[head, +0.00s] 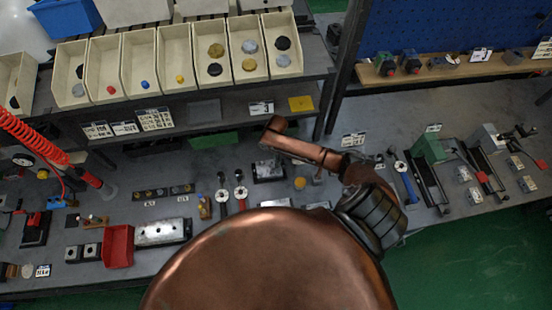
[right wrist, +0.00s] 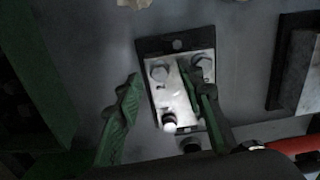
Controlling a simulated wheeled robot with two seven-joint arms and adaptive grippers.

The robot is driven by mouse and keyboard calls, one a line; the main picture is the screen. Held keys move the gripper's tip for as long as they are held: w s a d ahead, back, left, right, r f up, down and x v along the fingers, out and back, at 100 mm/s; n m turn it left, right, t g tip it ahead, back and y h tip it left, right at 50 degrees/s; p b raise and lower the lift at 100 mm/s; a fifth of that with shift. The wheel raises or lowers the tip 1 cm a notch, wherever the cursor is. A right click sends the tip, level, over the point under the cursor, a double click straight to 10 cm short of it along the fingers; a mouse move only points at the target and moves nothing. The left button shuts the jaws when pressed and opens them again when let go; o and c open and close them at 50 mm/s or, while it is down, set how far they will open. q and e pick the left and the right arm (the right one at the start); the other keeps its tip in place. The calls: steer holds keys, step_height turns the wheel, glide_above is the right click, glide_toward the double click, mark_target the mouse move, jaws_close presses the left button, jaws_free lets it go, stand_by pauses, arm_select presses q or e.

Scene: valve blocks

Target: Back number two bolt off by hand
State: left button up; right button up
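In the right wrist view, a pale metal valve block (right wrist: 180,98) sits on a dark base. A hex bolt head (right wrist: 159,73) is at its upper left, and another bolt (right wrist: 204,64) is at its upper right, partly behind a finger. A dark bolt with a bright white spot (right wrist: 168,122) is at the lower left. I cannot read which bolt is number two. My right gripper (right wrist: 165,100) is open, with green fingers. One finger is left of the block and the other overlaps its right side. No bolt is visibly clamped. My left gripper is not in view.
In the head view, my copper body and right arm cover the middle of the bench. Two wrenches (head: 222,195) lie left of the arm. A red bin (head: 119,246) and a long metal block (head: 163,232) are farther left. Parts bins (head: 113,70) stand on the shelf behind.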

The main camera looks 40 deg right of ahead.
step_height(320, 180, up, 12)
stand_by(0.6)
